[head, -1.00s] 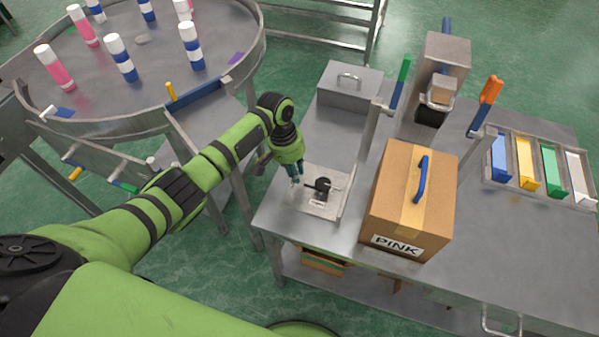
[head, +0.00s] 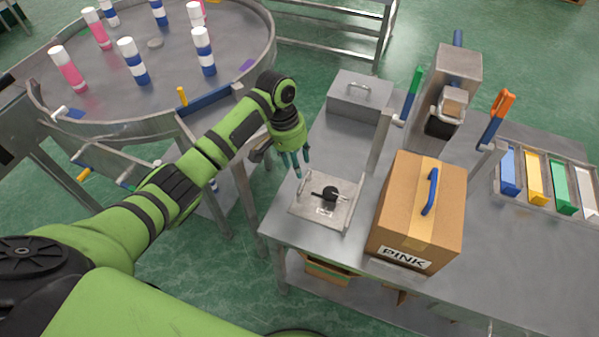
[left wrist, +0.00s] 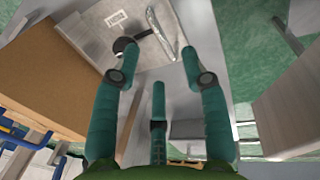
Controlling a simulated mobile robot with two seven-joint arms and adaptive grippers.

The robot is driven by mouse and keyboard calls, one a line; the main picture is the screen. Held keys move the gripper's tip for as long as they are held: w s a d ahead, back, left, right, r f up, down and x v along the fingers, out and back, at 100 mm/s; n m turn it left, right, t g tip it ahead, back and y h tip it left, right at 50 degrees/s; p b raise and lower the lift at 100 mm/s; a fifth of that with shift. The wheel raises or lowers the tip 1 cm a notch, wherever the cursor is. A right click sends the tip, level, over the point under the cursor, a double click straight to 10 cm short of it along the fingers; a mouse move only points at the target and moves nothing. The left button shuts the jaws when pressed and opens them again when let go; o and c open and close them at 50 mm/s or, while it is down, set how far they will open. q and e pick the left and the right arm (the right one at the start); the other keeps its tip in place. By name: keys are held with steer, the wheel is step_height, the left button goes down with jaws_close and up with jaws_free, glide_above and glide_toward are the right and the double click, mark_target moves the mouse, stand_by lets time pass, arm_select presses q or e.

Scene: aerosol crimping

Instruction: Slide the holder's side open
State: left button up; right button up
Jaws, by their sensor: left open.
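A flat grey metal holder (head: 345,213) lies near the front left corner of the steel table. A round black part with a thin stem (head: 330,193) and a small label are on it. A curved metal handle (head: 303,181) stands at its left side. My left gripper (head: 296,170) is open and empty, fingers pointing down, just behind and above the handle. The left wrist view shows the gripper's spread fingers (left wrist: 161,62), the handle (left wrist: 161,35) beyond them, and the black part (left wrist: 121,46). The fingers appear apart from the handle. My right gripper is not in view.
A cardboard box labelled PINK (head: 400,205) with a blue handle stands right of the holder. A lidded metal box (head: 357,100) stands behind it. A round table (head: 120,100) with several cans is at left. Coloured bins (head: 537,178) sit at right.

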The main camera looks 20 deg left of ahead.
arm_select(q)
steer(key=r, duration=0.2)
steer(key=a+r, duration=0.1)
steer(key=r, duration=0.2)
steer(key=shift+f, duration=0.1)
stand_by(0.3)
